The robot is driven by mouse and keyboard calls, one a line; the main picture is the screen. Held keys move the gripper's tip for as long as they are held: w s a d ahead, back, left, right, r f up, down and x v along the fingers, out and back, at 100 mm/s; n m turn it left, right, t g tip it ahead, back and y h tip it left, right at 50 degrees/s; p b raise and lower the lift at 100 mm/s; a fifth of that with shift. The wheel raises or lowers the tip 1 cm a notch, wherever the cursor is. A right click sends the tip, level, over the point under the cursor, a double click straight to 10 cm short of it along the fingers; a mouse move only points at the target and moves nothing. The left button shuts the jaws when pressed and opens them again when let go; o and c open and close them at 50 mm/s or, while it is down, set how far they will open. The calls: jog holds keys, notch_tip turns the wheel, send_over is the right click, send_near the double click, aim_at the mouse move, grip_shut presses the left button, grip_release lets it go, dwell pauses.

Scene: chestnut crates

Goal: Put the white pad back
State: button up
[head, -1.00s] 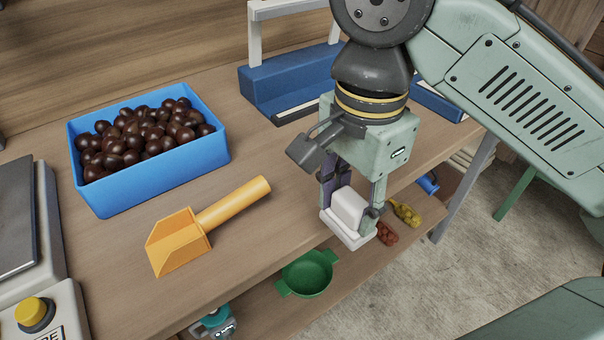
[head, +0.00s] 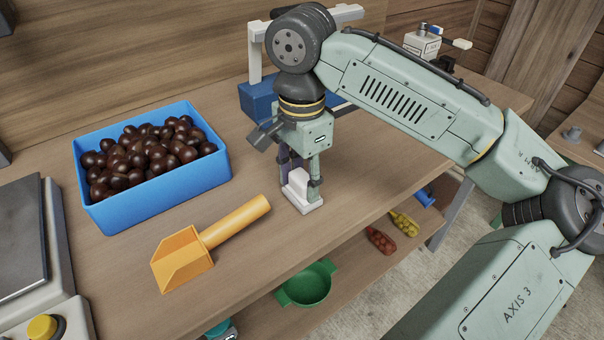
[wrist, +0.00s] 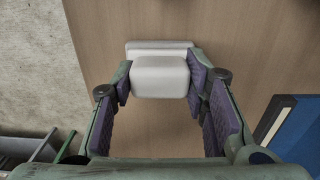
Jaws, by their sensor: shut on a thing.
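The white pad (head: 303,196) has a wide flat base and a raised block on top. It is upright at the wooden table's top, right of the yellow scoop; I cannot tell whether its base touches the wood. My gripper (head: 301,182) points down from above and is shut on the pad's raised block. In the wrist view the pad (wrist: 160,77) sits between the purple finger pads of my gripper (wrist: 160,85), with its base showing beyond the block.
A blue crate of chestnuts (head: 104,216) stands at the left, with the yellow scoop (head: 208,242) in front. A scale (head: 25,240) is at the far left. A blue carrier (head: 258,100) stands behind my gripper. A green bowl (head: 305,284) is on the lower shelf. Table right of the pad is clear.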

aim_at(302, 176)
jog(key=shift+f, duration=0.2)
jog(key=o, duration=1.1)
notch_tip(302, 176, up, 12)
jog(key=shift+r+b, duration=0.2)
jog(key=shift+b, duration=0.15)
